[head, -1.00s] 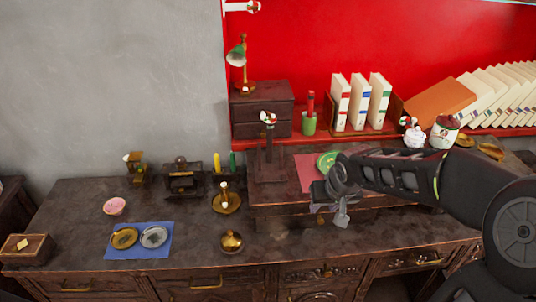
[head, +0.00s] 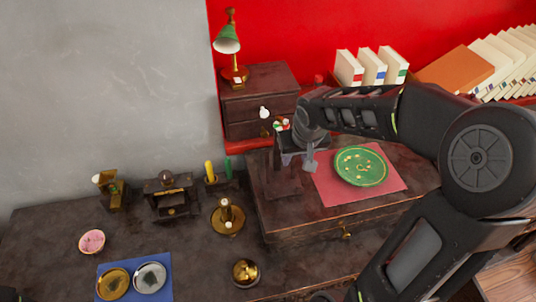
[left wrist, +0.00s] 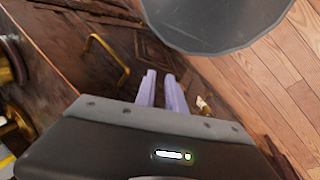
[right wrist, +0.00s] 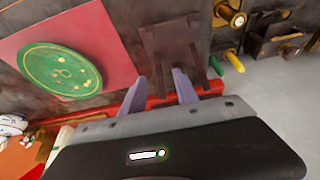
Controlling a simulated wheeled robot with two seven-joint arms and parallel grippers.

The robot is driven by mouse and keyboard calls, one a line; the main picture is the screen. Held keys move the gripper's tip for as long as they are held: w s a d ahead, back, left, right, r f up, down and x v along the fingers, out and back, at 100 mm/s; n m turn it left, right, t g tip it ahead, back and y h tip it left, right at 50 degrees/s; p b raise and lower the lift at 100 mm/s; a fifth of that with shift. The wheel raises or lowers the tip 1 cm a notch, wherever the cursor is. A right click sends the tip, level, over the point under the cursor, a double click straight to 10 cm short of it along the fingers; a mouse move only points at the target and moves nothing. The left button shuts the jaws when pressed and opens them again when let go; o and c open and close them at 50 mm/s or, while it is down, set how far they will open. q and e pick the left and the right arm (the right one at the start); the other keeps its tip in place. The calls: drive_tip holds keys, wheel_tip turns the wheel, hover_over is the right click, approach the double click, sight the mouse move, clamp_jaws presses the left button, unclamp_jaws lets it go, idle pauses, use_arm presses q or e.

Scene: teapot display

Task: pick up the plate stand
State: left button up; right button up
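The plate stand, seemingly the dark wooden upright piece (head: 281,181), stands on the raised part of the desk, left of the green plate (head: 360,166). It also shows in the right wrist view (right wrist: 168,48), ahead of the fingers. My right gripper (head: 301,160) is open, close to the stand's upper right side. Its two fingers (right wrist: 160,88) show apart with the stand beyond them; I cannot tell whether they touch it. My left gripper (left wrist: 163,90) is low by the desk's drawer fronts, open by a narrow gap and empty.
The green plate lies on a red cloth (head: 392,184). A green lamp (head: 228,40) stands on a small drawer cabinet (head: 260,92) behind. Books (head: 372,68) fill the shelf. A brass candle holder (head: 228,221) and a brass bell (head: 245,272) stand left of the raised part.

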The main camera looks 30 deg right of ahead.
sight(293, 164)
drive_tip(key=shift+s+r, duration=0.1)
drive_tip(key=shift+s, duration=0.15)
drive_tip(key=shift+x, duration=1.4)
drive_tip(key=shift+w, duration=0.1)
drive_tip(key=p+x, duration=0.1)
drive_tip(key=x, duration=0.4)
drive_tip(key=shift+w+d, duration=0.1)
drive_tip(key=shift+c, duration=0.3)
clamp_jaws()
idle(0.5)
